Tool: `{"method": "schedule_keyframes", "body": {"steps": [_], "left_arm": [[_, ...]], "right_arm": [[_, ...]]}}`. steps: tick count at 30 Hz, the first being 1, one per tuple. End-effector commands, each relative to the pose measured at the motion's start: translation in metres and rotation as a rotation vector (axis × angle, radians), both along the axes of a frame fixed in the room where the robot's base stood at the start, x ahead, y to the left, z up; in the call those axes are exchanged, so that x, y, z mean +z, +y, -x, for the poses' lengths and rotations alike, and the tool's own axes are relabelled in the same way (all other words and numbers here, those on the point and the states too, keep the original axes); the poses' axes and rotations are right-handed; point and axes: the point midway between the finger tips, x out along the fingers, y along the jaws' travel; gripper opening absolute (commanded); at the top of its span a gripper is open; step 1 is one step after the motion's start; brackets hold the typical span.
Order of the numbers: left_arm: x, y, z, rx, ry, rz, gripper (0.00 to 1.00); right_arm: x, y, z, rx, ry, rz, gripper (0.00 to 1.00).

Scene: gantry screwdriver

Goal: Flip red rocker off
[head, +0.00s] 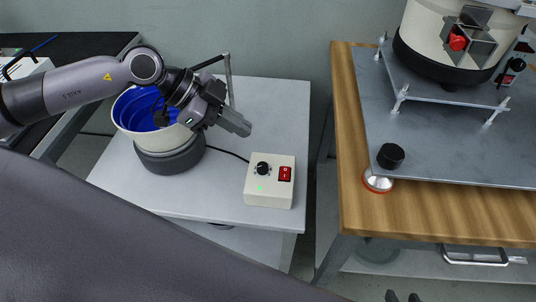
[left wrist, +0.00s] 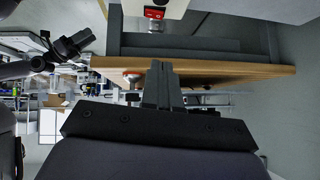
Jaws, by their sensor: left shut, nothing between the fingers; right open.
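The red rocker (head: 285,174) sits on the right of the top face of a cream control box (head: 269,198). A black knob (head: 262,168) and a lit green lamp (head: 261,187) are to its left. In the left wrist view the red rocker (left wrist: 154,13) shows at the top edge, beyond my fingertips. My left gripper (head: 243,127) is shut and empty, above the table and behind the box, apart from it. Its shut fingers (left wrist: 162,85) also show in the left wrist view. Two dark fingertips of my right gripper (head: 403,296) show apart at the bottom edge of the head view.
The box stands on a light grey table (head: 225,206). A white bowl with a blue inside (head: 135,105) on a grey base stands to the left, under my left arm. A wooden bench (head: 350,150) with a metal plate and a large machine is on the right, across a gap.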

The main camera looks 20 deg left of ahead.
Motion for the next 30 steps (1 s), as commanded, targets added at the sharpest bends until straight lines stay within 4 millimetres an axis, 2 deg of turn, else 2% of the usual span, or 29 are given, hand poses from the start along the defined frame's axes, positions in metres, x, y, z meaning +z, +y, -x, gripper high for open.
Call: {"method": "schedule_keyframes", "body": {"steps": [11,16,20,30], "left_arm": [[0.0,-0.001,0.0,-0.001,-0.001,0.002,0.0],[-0.007,-0.008,-0.002,-0.003,-0.001,0.002,0.0],[-0.021,-0.021,-0.008,-0.005,-0.001,0.003,0.0],[-0.071,-0.068,-0.029,-0.004,0.0,0.003,0.0]], "right_arm": [[0.0,0.0,0.0,-0.001,0.0,0.001,0.43],[-0.002,0.0,0.0,-0.001,0.0,0.001,0.43],[-0.005,0.0,0.0,-0.001,0.0,0.001,0.43],[-0.018,0.0,0.0,-0.001,0.001,0.001,0.43]]}}
